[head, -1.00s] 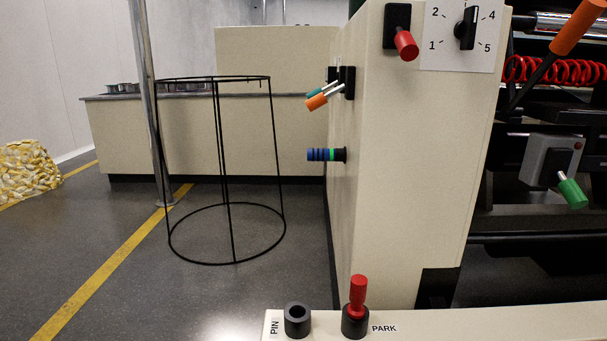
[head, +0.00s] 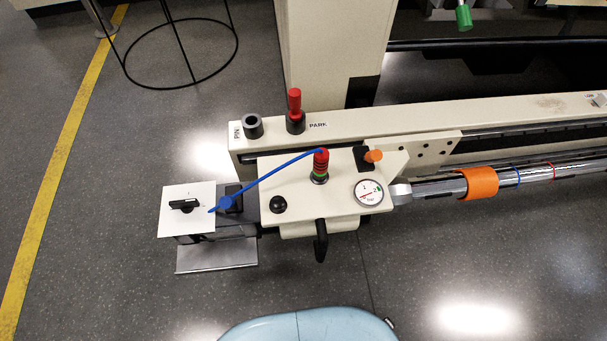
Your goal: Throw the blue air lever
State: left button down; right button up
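A thicker blue piece (head: 226,203) sits at the left end of the carriage, beside a white plate. A thin blue curved line (head: 270,176) runs from it up to a red-topped, green-banded knob (head: 321,162). I cannot tell whether the blue piece is a lever or a hose fitting. An orange-tipped lever (head: 373,156) on a black mount stands at the right of the carriage top. Neither of my grippers is in view.
The white plate (head: 181,213) carries a black rotary knob (head: 184,205). A round gauge (head: 369,192), a black ball knob (head: 278,204) and a black handle (head: 321,240) are on the carriage. A red-handled pin (head: 295,105) stands by PARK behind it.

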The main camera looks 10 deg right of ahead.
aim_at(226, 202)
jog(key=k+j, duration=0.1)
jog(key=k, duration=1.7)
jog(key=j, duration=0.1)
